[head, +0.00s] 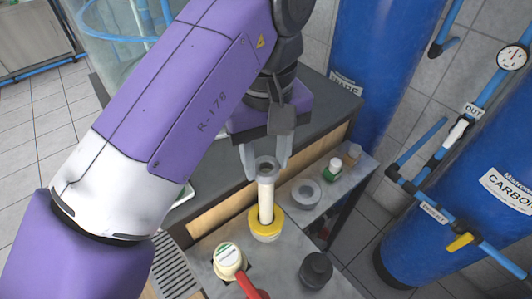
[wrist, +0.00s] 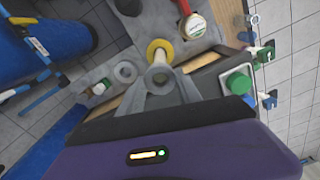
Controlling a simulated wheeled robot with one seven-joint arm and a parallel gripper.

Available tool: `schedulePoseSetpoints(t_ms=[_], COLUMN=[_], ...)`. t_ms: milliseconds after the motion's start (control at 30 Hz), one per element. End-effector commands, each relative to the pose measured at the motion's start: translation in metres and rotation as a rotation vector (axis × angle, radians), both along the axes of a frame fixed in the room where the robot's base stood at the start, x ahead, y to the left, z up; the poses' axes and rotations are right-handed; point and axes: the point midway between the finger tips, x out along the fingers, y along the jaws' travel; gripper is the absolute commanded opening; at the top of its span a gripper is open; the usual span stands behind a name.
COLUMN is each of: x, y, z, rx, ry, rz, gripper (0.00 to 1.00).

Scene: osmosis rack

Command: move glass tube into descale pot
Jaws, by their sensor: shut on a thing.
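My gripper (head: 265,165) is shut on the upper end of the pale, upright glass tube (head: 266,203). A grey collar shows between the fingers at the tube's top. In the wrist view my gripper (wrist: 160,82) points toward the yellow-rimmed pot (wrist: 151,45). In the head view the tube's lower end overlaps the opening of this yellow-rimmed pot (head: 275,231); the end itself is hidden, so I cannot tell how deep it reaches. No label naming the descale pot is readable.
A white-capped vessel (head: 228,258) with a red handle (head: 252,287) stands in front. A dark pot (head: 316,270) stands to the right. A grey ring (head: 306,193) and a green-capped bottle (head: 333,169) are behind it. Large blue tanks (head: 380,50) and pipes border the right side.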

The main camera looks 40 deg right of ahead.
Motion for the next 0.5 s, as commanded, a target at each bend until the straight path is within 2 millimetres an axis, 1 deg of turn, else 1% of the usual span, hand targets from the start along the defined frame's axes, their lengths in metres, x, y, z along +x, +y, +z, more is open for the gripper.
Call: schedulePoseSetpoints(t_ms=[33, 500], x=[0.000, 0.000], y=[0.000, 0.000], z=[-0.007, -0.045], rx=[-0.001, -0.001], ry=[0.000, 0.000], rz=[0.000, -0.001], gripper=[0.18, 0.18])
